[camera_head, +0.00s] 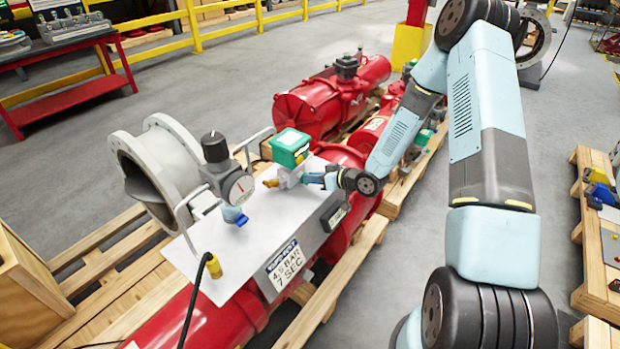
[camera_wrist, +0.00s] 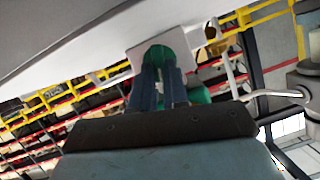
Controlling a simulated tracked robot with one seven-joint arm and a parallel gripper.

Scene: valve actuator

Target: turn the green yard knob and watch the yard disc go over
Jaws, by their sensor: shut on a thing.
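A green housing with a pale top (camera_head: 291,147) stands on the white panel plate (camera_head: 262,221). My gripper (camera_head: 308,179) reaches in from the right, just in front of this housing. In the wrist view my gripper (camera_wrist: 160,82) has its two blue fingers closed together on a green knob (camera_wrist: 168,42), beside a white plate. More green (camera_wrist: 200,95) shows partly behind the fingers. In the head view the knob is hidden at the fingertips. I cannot make out which way the yard disc faces.
A round gauge (camera_head: 240,189) with a black-capped regulator (camera_head: 215,147) and a blue valve handle (camera_head: 234,214) stand left on the plate. A yellow connector (camera_head: 214,268) with a black cable is nearby. A metal tube runs behind the plate; red actuators (camera_head: 325,100) lie on wooden pallets.

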